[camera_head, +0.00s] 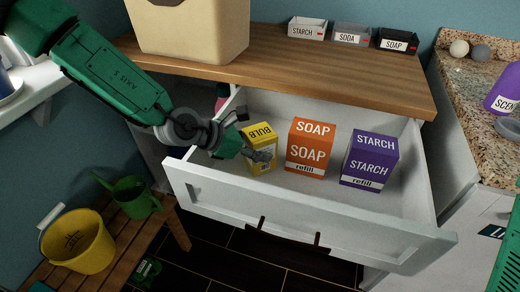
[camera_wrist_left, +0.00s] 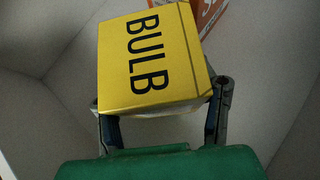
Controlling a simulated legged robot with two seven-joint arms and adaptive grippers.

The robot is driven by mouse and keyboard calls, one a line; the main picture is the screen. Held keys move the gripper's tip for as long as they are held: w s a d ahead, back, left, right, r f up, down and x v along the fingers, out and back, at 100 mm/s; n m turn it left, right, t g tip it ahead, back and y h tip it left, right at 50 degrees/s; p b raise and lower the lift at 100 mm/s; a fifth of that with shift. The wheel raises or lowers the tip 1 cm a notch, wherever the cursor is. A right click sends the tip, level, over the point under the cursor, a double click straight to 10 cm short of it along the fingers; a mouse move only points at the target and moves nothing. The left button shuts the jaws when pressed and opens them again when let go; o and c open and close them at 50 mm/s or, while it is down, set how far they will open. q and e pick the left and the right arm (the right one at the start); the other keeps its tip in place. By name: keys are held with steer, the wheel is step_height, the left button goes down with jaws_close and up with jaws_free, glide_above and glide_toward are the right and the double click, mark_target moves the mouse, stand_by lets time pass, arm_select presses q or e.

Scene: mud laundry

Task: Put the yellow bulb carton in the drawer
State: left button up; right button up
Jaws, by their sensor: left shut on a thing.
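The yellow bulb carton (camera_head: 261,148) is inside the open white drawer (camera_head: 300,215), toward its left end. My left gripper (camera_head: 255,154) reaches in from the left and is shut on the carton. In the left wrist view the carton (camera_wrist_left: 152,60) fills the space between the two dark fingers (camera_wrist_left: 163,110), its BULB face toward the camera. Whether the carton's base touches the drawer floor is hidden. My right gripper is not in view; only a bit of green shows at the lower right edge of the head view.
An orange soap box (camera_head: 310,147) and a purple starch box (camera_head: 370,160) stand in the drawer to the carton's right. The wooden top (camera_head: 290,65) overhangs the drawer's back. A yellow bucket (camera_head: 78,242) and green watering can (camera_head: 133,197) are at lower left.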

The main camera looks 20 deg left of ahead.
arm_select(q)
steer(key=shift+a+f, duration=0.25)
steer(key=shift+a, duration=0.2)
steer(key=o, duration=1.1)
steer(key=shift+o, duration=0.7)
steer(key=shift+d, duration=0.2)
steer(key=shift+d+r, duration=0.15)
steer(key=shift+d, duration=0.45)
steer(key=p+v, duration=0.2)
steer(key=v, duration=1)
steer(key=shift+a+p, duration=0.3)
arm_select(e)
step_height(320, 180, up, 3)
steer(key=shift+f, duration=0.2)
arm_select(q)
steer(key=shift+a, duration=0.25)
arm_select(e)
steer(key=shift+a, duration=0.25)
